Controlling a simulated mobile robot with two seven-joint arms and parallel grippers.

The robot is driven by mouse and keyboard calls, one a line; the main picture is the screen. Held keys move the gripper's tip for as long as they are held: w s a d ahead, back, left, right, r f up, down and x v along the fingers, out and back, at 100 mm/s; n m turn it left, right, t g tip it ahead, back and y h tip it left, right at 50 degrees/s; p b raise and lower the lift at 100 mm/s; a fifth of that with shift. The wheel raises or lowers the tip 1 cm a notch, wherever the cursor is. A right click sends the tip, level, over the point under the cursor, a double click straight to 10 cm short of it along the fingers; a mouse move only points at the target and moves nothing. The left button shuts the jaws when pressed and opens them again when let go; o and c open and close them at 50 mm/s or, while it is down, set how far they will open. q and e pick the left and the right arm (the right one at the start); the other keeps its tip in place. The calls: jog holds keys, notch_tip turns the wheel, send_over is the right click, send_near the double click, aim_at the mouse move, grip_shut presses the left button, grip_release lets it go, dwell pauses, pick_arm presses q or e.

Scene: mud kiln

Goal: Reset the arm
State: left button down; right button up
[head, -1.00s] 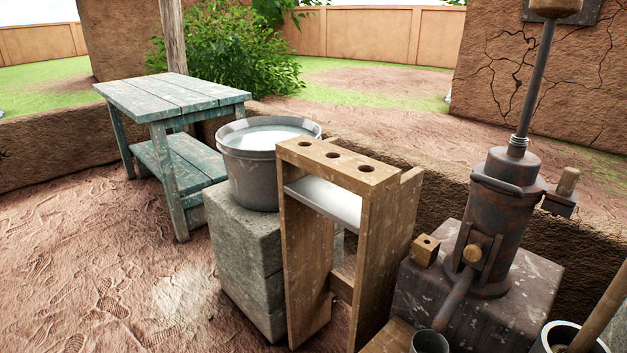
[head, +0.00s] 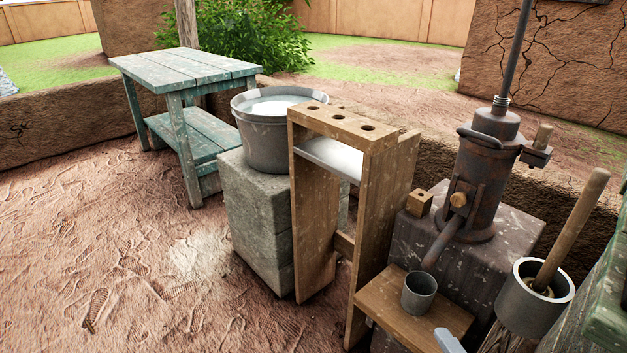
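Neither of my grippers can be made out clearly. A small pale grey piece (head: 449,341) shows at the bottom edge, right of centre. It is cut off by the frame, and I cannot tell whether it is part of my arm. No gripper fingers show, and nothing is seen being held.
A wooden rack (head: 335,130) with holes stands in the middle, beside a bucket (head: 264,142) on stone blocks (head: 262,225). A rusty pump (head: 487,170), a metal cup (head: 418,292) and a mortar (head: 517,309) stand at right. A teal table (head: 187,68) is at back left. Left ground is clear.

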jog(key=s+a+r+m+g+y, duration=0.2)
jog(key=s+a+m+g, duration=0.2)
jog(key=a+m, duration=0.75)
pick_arm(q)
jog(key=s+a+r+p, duration=0.1)
jog(key=a+r+p, duration=0.1)
jog(key=r+p, duration=0.4)
jog(key=s+a+r+y+p, duration=0.1)
jog(key=r+p, duration=0.6)
jog(key=p, duration=0.8)
jog(key=shift+s+a+r+y, duration=0.25)
jog(key=shift+a+r+y, duration=0.05)
jog(key=shift+a, duration=0.4)
pick_arm(e)
jog(key=s+d+r+m, duration=0.1)
jog(key=d+r, duration=0.2)
jog(key=r, duration=0.3)
jog(key=s+d+r+m+h, duration=0.1)
jog(key=d+r+m, duration=0.1)
jog(key=r, duration=0.5)
jog(key=shift+s+d+h, duration=0.3)
jog(key=shift+s+d, duration=0.1)
jog(key=shift+d, duration=0.5)
